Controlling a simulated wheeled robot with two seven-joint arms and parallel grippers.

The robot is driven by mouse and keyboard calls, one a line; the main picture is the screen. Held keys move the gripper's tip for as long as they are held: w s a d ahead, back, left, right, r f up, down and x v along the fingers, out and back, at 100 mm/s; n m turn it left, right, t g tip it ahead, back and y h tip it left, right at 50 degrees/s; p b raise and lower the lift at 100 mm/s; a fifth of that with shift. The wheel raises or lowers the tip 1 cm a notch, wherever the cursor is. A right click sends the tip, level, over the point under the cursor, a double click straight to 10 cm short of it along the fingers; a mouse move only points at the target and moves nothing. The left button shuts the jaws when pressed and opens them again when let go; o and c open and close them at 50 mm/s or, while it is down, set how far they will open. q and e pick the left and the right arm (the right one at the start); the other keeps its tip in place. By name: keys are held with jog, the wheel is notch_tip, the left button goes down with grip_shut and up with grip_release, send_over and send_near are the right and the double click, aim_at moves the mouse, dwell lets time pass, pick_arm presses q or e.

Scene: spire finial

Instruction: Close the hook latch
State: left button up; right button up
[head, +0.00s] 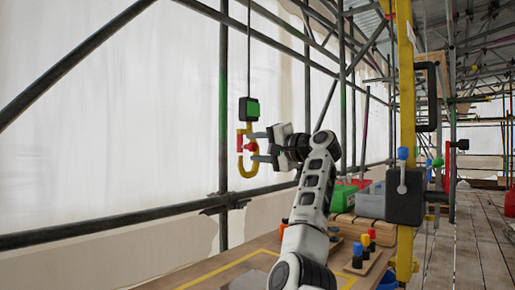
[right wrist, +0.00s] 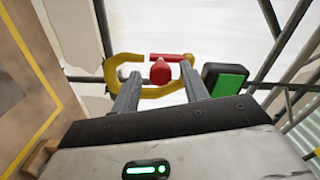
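The yellow hook (head: 241,168) hangs upright below a black block with a green face (head: 249,109), left of centre in the head view. A red latch bar (right wrist: 171,57) lies along the hook's far side in the right wrist view, with a red knob (right wrist: 160,71) nearer to me. Whether the latch bar meets the hook tip is too small to tell. My right gripper (head: 254,147) is at the hook from the right. Its fingers (right wrist: 160,88) are apart, with the red knob showing between and beyond them; contact is unclear. My left gripper is not in view.
A yellow post (head: 405,130) carries a dark box with a blue-knobbed lever (head: 403,207) on the right. Below are a wooden bench (head: 215,277), coloured pegs (head: 364,245) and a green bin (head: 344,196). Dark scaffold tubes (head: 223,90) stand just behind the hook.

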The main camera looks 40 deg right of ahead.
jog(key=shift+s, duration=0.1)
pick_arm(q)
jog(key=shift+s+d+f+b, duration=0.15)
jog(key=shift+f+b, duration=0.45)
jog(key=shift+b, duration=0.65)
pick_arm(e)
jog(key=s+d, duration=0.1)
jog(key=s, duration=1.4)
jog(key=shift+s+d, duration=0.15)
jog(key=shift+s, duration=0.25)
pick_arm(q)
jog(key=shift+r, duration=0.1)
